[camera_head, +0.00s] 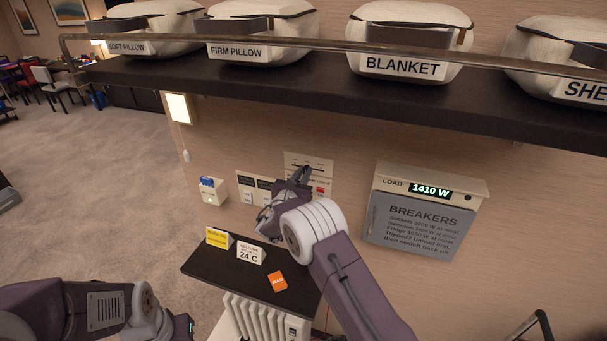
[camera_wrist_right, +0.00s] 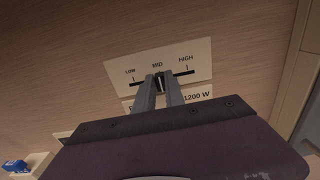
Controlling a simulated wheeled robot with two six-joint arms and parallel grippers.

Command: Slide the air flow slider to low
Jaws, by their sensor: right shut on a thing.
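The air flow slider panel (camera_wrist_right: 192,58) is a pale wall plate with LOW, MID and HIGH marks in the right wrist view. It also shows in the head view (camera_head: 300,158), partly hidden by my right gripper. The slider knob (camera_wrist_right: 158,82) sits near the MID mark on a dark horizontal track. My right gripper (camera_wrist_right: 159,80) is shut on the knob, its two fingers on either side of it. In the head view my right gripper (camera_head: 300,176) reaches up to the panel. My left arm shows at the lower left, but its gripper jaws cannot be made out.
A black shelf (camera_head: 215,268) with small cards stands below the panel, above a white radiator (camera_head: 262,318). A breaker box (camera_head: 420,215) is on the wall to the right. An overhead shelf (camera_head: 300,72) holds labelled bags. A small white wall box (camera_head: 212,192) is to the left.

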